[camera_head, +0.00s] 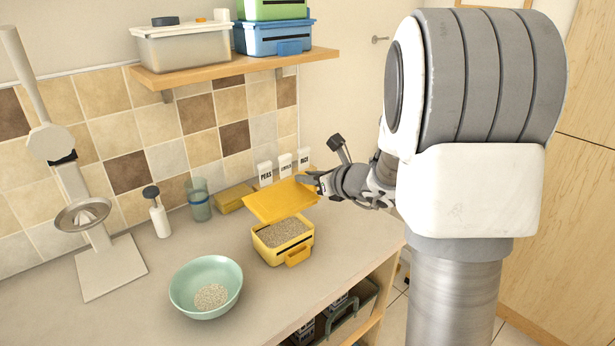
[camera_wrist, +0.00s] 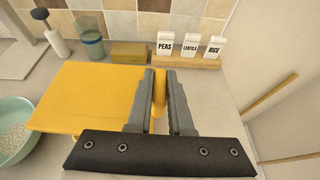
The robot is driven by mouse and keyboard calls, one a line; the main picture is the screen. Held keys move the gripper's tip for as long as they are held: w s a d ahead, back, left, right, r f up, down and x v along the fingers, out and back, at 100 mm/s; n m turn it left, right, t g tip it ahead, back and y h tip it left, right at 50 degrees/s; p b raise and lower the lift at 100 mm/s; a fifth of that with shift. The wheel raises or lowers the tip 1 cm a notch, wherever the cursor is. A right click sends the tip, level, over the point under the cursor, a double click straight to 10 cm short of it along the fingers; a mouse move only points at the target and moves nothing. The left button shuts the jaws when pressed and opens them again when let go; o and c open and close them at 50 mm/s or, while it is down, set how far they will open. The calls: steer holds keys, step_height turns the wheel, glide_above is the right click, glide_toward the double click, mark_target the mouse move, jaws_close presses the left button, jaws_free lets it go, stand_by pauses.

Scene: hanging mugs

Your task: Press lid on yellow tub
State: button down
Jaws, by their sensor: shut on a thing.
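The yellow tub (camera_head: 270,254) stands on the counter, filled with pale grain and with a latch on its front. My gripper (camera_head: 312,180) is shut on the right edge of the flat yellow lid (camera_head: 279,200) and holds it above the back part of the tub, tilted. The lid covers only part of the opening in the head view; grain shows in front of it. In the wrist view the lid (camera_wrist: 88,98) extends left from the fingers (camera_wrist: 160,95) and hides the tub.
A green bowl (camera_head: 205,287) with some grain stands left of the tub. The counter's front edge lies close to the tub.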

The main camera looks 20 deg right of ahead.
steer(key=shift+b, duration=0.3)
step_height(320, 180, down, 7)
steer(key=b, duration=0.7)
steer(key=shift+f, duration=0.15)
steer(key=shift+f+b, duration=0.4)
steer(key=shift+b, duration=0.65)
stand_by(1.7)
steer(key=c, duration=0.7)
jaws_free()
steer(key=shift+c, duration=0.2)
steer(key=shift+o, duration=0.3)
steer(key=shift+o, duration=1.3)
